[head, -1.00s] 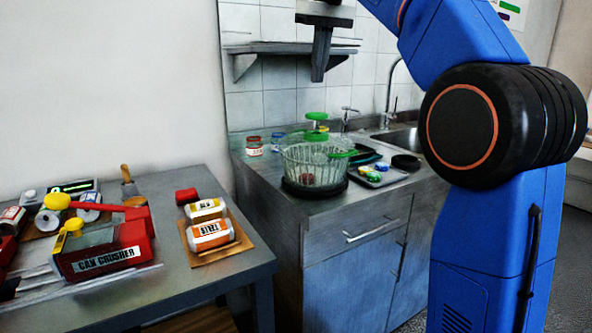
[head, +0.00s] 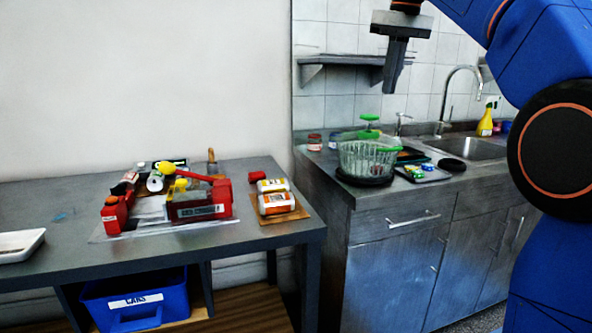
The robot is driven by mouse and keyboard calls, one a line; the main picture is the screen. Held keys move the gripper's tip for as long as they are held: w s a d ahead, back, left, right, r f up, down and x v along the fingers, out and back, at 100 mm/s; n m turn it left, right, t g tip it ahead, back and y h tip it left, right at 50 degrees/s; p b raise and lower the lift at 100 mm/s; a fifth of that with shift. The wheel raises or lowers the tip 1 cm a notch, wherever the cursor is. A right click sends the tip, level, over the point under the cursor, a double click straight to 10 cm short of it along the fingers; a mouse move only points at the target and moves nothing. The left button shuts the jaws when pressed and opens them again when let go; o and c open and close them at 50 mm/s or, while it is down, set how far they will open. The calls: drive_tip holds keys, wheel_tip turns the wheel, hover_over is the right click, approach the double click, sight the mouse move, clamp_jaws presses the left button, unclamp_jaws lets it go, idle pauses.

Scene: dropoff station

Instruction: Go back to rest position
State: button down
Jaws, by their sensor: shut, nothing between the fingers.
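My gripper (head: 393,80) hangs pointing down at the top right of the head view, in front of the tiled wall and the shelf. Its fingers are together and hold nothing. It is well above the counter, apart from everything there. My blue arm comes in from the right edge.
The counter (head: 330,180) holds a glass bowl with green parts (head: 368,158), a small tray (head: 425,175) and a sink (head: 475,149). A blue bin (head: 135,300) sits below.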

drive_tip(key=s+d+f+m+t, duration=0.1)
drive_tip(key=s+d+f, duration=0.1)
drive_tip(key=s+f, duration=0.9)
drive_tip(key=s+d+f+m, duration=0.1)
drive_tip(key=s+d+f, duration=0.1)
drive_tip(key=s+f, duration=0.9)
drive_tip(key=s+d+f+m+t, duration=0.1)
drive_tip(key=s+d+f, duration=0.2)
drive_tip(key=s+f, duration=0.8)
wheel_tip(320, 180, down, 11)
drive_tip(key=shift+m+t+h, duration=0.3)
drive_tip(key=shift+h, duration=0.1)
idle(2.9)
